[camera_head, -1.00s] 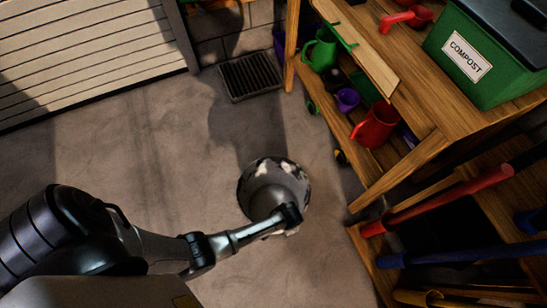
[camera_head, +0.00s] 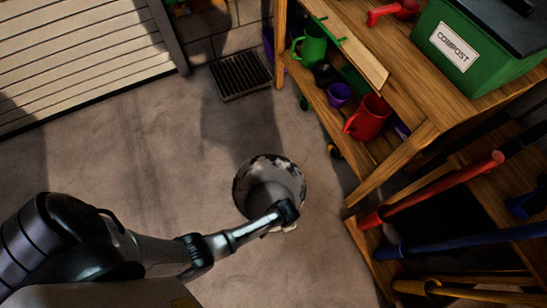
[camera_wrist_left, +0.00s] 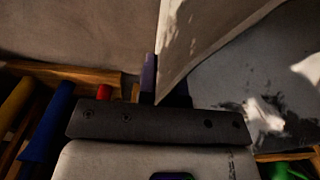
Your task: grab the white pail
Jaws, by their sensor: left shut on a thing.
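The white pail (camera_head: 268,183) stands on the concrete floor in the middle of the head view, its open mouth facing up and its rim worn with dark patches. My left gripper (camera_head: 286,212) is at the pail's near right rim, shut on its wall. In the left wrist view the pail's wall (camera_wrist_left: 205,35) runs up from between the fingers (camera_wrist_left: 148,75), and its grey, stained inside fills the right side. The fingertips are mostly hidden in the head view. My right gripper is not in view.
A wooden shelf unit (camera_head: 405,155) stands right of the pail, holding a red pitcher (camera_head: 367,118), a green jug (camera_head: 311,45) and a green compost bin (camera_head: 470,45). Long red (camera_head: 440,190) and blue (camera_head: 470,242) handles stick out at lower right. The floor left of the pail is clear.

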